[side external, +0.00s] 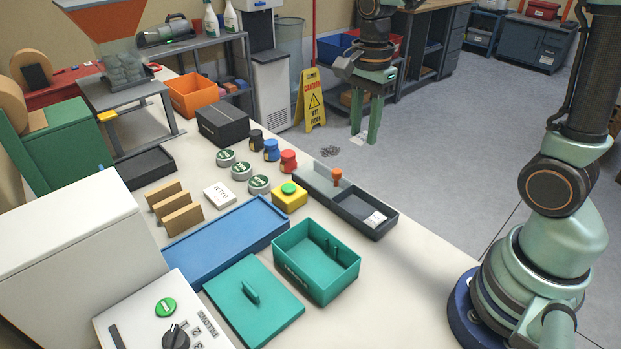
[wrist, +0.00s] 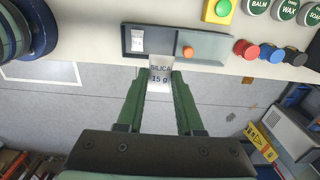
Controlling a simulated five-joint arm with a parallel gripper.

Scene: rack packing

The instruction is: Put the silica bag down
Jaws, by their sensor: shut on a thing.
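My gripper (wrist: 160,77) is shut on a white silica bag (wrist: 161,74) marked "SILICA 15 g", held between its green fingertips. In the side external view my gripper (side external: 366,132) hangs in the air beyond the bench edge, and the bag shows as a small white patch (side external: 362,138) low between the fingers. A dark tray (side external: 384,226) lies along the bench edge. Another white packet (side external: 375,218) lies in its open compartment; it also shows in the wrist view (wrist: 138,41). A grey cover with an orange knob (side external: 337,177) is over the other part of the tray.
A yellow box with a green button (side external: 289,196), a teal open box (side external: 316,269), a blue tray (side external: 225,238) and several jars and tins stand near the tray. A yellow caution sign (side external: 312,100) stands on the floor.

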